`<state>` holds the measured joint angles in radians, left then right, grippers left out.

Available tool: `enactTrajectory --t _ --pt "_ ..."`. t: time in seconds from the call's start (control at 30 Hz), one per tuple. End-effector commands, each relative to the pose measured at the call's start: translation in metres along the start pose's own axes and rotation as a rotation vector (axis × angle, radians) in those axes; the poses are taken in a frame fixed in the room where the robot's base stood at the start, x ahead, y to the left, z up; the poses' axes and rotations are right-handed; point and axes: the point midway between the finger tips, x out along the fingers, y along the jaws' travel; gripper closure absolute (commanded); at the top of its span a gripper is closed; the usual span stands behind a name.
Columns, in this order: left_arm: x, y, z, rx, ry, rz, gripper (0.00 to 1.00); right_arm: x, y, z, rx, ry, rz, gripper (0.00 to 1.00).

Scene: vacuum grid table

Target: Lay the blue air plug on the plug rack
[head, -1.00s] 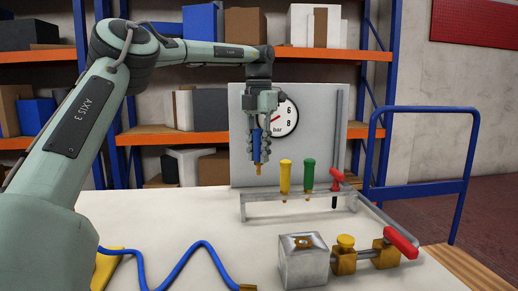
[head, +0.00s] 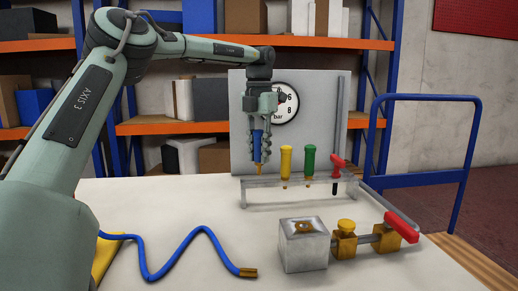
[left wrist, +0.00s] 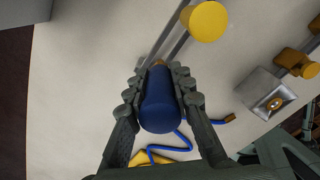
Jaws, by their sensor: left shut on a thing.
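My left gripper (head: 259,143) is shut on the blue air plug (head: 257,137), which hangs upright with its brass tip down. The tip is just above and behind the left part of the plug rack (head: 262,181), a grey metal rail; I cannot tell whether they touch. In the left wrist view the blue plug (left wrist: 160,103) sits between the two fingers (left wrist: 160,98), with the rack's rails (left wrist: 160,45) beyond it. A yellow plug (head: 286,160) and a green plug (head: 309,160) stand in the rack right of the blue one. My right gripper is not in view.
A red-handled part (head: 338,163) is at the rack's right end. A gauge panel (head: 240,100) stands behind. A metal block (head: 305,252), brass fittings with a red handle (head: 402,227) and a blue hose (head: 180,256) are in front. The table's middle is clear.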

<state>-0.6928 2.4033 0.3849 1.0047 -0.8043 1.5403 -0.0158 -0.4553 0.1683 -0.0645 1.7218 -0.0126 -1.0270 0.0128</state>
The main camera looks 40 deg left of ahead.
Motion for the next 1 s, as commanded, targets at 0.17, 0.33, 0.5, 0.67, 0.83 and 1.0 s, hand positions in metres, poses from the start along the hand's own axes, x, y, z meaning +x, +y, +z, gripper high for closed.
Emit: enactTrajectory --t 0.17,0.33,0.5,0.67,0.83,1.0 --pt "0.0009 0.0000 0.0000 0.000 0.000 0.000 1.00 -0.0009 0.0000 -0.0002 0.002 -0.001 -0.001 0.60" --pt "0.0008 0.0001 -0.0001 0.000 0.000 0.000 1.00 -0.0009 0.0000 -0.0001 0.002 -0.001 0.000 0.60" --pt "0.0008 0.0001 -0.0001 0.000 0.000 0.000 1.00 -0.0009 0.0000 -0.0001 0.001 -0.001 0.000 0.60" --pt "0.0006 0.0000 -0.0001 0.000 0.000 0.000 1.00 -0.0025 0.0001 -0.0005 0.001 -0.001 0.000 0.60" --pt "0.0016 -0.0001 -0.0003 0.000 0.001 0.000 1.00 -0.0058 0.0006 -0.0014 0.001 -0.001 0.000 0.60" --pt "0.0034 0.0000 -0.0003 0.000 0.001 0.000 1.00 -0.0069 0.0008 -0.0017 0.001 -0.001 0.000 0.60"
